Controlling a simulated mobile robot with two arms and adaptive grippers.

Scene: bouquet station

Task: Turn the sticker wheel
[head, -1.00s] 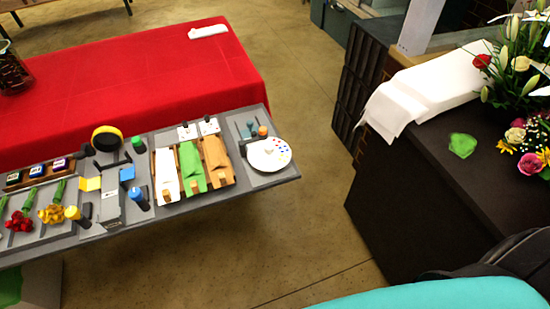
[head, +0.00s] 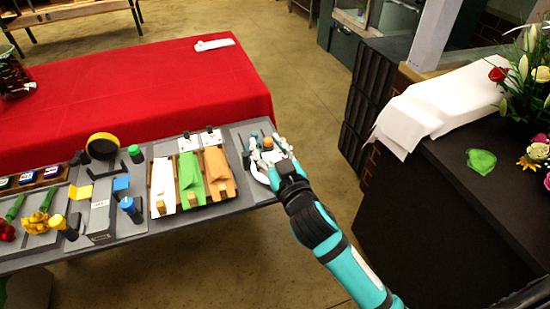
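The sticker wheel (head: 259,174) is a white disc at the right end of the grey table. My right gripper (head: 266,147) is over it and hides most of it; only part of its white left edge shows. The gripper's two fingers look spread apart, with an orange-topped item showing between their tips. I cannot tell whether the fingers touch the wheel. My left gripper is not in view.
White, green and brown wraps (head: 190,175) lie in a tray left of the wheel. A red-covered table (head: 140,85) is behind, and a dark counter (head: 440,200) with flowers is at right. Open floor lies between.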

